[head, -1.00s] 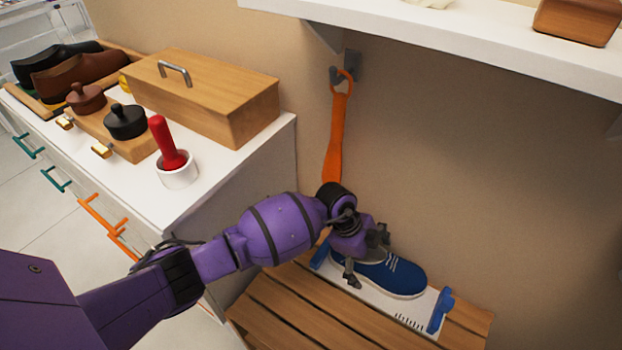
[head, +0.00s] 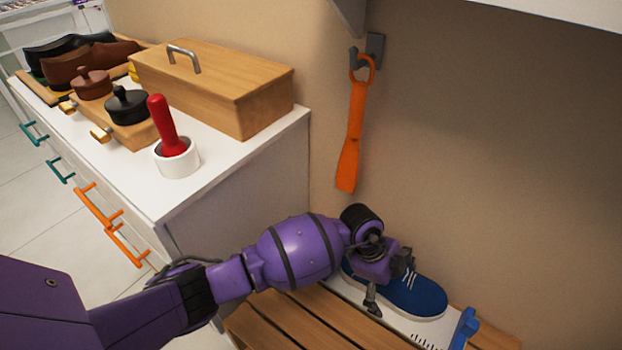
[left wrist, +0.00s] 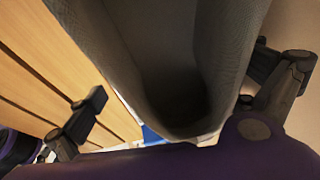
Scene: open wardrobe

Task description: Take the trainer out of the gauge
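The blue trainer (head: 418,296) with a white sole lies on the gauge, a white plate (head: 398,325) with scale marks and a blue end stop (head: 465,328) by the toe. My left gripper (head: 390,281) is over the trainer's heel end, hiding the ankle opening. In the left wrist view the trainer's grey opening (left wrist: 175,75) fills the middle, between the two fingers. The left finger is clearly apart from the trainer; the right one is close beside it, and contact is unclear. A bit of blue gauge heel part (left wrist: 152,135) shows below. My right gripper is out of view.
The gauge rests on a slatted wooden bench (head: 300,315). An orange shoehorn (head: 354,130) hangs from a wall hook above. A white drawer unit (head: 240,165) on the left bears a wooden box (head: 225,90) and a red-handled tool (head: 165,130) in a white cup. A white shelf (head: 540,12) overhangs above.

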